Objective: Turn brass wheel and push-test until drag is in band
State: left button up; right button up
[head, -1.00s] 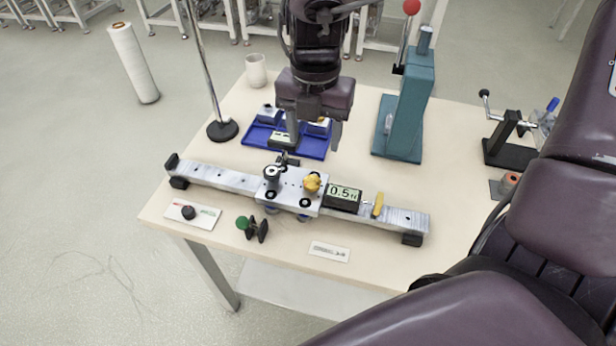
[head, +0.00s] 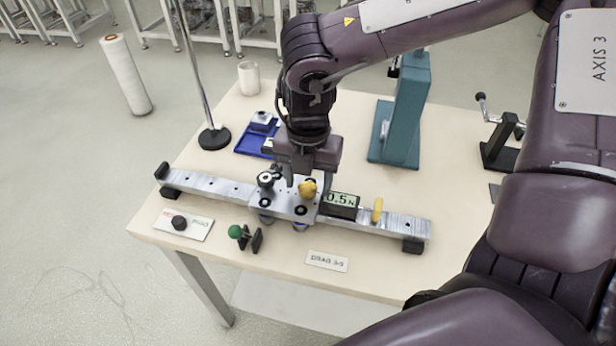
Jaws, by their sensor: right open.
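The brass wheel (head: 308,189) is a small yellow knob on top of the silver carriage (head: 284,208). The carriage sits on the metal rail (head: 210,186) that runs across the table. A display (head: 340,200) right of the carriage reads 0.5 N. My right gripper (head: 307,181) points down over the carriage, open, its fingers either side of the brass wheel. I cannot tell whether they touch it. A black knob (head: 266,180) stands at the carriage's left. My left gripper is not in view.
A yellow tab (head: 377,210) stands on the rail's right part. A small card (head: 327,261) reading DRAG and a green-knobbed part (head: 237,232) lie in front. A blue tray (head: 247,146), a pole stand (head: 214,138) and a teal press (head: 402,120) stand behind.

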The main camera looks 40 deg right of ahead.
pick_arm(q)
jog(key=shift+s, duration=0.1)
pick_arm(e)
jog(key=c, duration=1)
jog(key=shift+o, duration=0.2)
jog(key=shift+f+m+b, duration=0.15)
jog(key=shift+m+b, duration=0.35)
jog(key=shift+b, duration=0.25)
jog(key=m+b, duration=0.4)
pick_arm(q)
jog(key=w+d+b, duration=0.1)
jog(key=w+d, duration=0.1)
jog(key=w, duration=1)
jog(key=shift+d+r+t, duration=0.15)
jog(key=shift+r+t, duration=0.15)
pick_arm(e)
jog(key=shift+s+m, duration=0.1)
jog(key=shift+m, duration=0.7)
jog(key=o, duration=1)
jog(key=shift+c, duration=0.2)
jog(key=shift+r, duration=0.2)
